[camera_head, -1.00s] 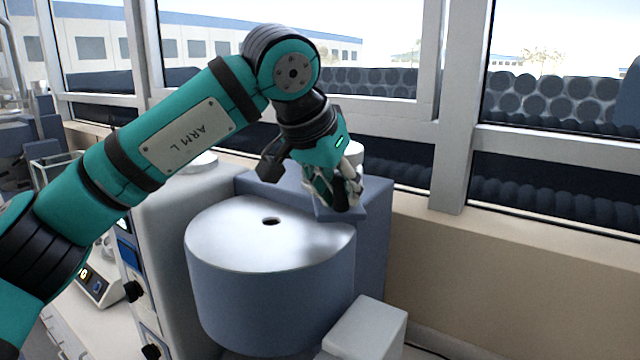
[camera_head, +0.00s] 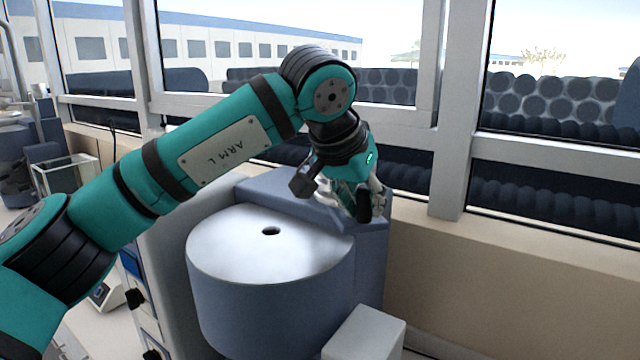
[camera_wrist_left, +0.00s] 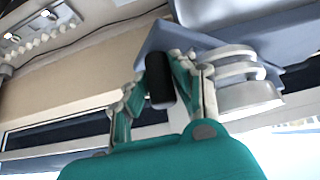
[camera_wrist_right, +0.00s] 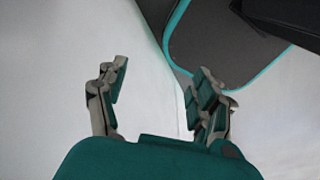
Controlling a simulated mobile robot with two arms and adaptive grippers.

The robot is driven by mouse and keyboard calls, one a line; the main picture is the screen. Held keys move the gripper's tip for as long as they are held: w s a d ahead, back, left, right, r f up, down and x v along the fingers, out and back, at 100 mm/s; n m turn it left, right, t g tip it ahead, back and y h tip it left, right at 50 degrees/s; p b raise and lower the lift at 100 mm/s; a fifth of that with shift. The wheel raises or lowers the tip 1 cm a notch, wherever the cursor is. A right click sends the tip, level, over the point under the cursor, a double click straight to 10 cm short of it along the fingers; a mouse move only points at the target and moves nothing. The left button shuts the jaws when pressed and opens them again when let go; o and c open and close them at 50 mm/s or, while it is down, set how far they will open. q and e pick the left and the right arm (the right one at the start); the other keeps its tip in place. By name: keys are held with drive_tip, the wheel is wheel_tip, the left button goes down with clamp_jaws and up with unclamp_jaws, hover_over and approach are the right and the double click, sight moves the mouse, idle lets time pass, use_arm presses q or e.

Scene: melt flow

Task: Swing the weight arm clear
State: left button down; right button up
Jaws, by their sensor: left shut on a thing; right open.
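The weight arm is a blue-grey plate, clearest in the left wrist view (camera_wrist_left: 185,38). It carries a black upright handle (camera_wrist_left: 159,84) and a silver stacked weight (camera_wrist_left: 247,95) beside it. My left gripper (camera_head: 362,203) is shut on the black handle, with a finger on each side of it. In the head view it is at the back right of the round blue-grey drum (camera_head: 270,295), and it hides much of the arm's end and the weight. The drum's silver top has an uncovered dark hole (camera_head: 270,231). My right gripper (camera_wrist_right: 160,75) is open and empty, away from the arm.
A blue-grey housing (camera_head: 372,265) stands directly behind the drum. A light grey block (camera_head: 365,335) stands at the drum's front right. A window frame (camera_head: 450,130) and beige wall (camera_head: 480,270) are close behind. A glass-sided box (camera_head: 65,175) is at the left.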

use_arm(q)
drive_tip(key=shift+d, duration=0.1)
drive_tip(key=shift+w+d, duration=0.15)
drive_tip(key=shift+d, duration=0.5)
drive_tip(key=shift+w+d, duration=0.25)
drive_tip(key=shift+d, duration=0.4)
drive_tip(key=shift+w+d, duration=0.2)
drive_tip(key=shift+d, duration=0.4)
drive_tip(key=c, duration=1)
unclamp_jaws()
drive_tip(key=shift+w+d, duration=0.1)
drive_tip(key=shift+d, duration=0.05)
drive_tip(key=shift+r, duration=0.1)
drive_tip(key=shift+r, duration=2.9)
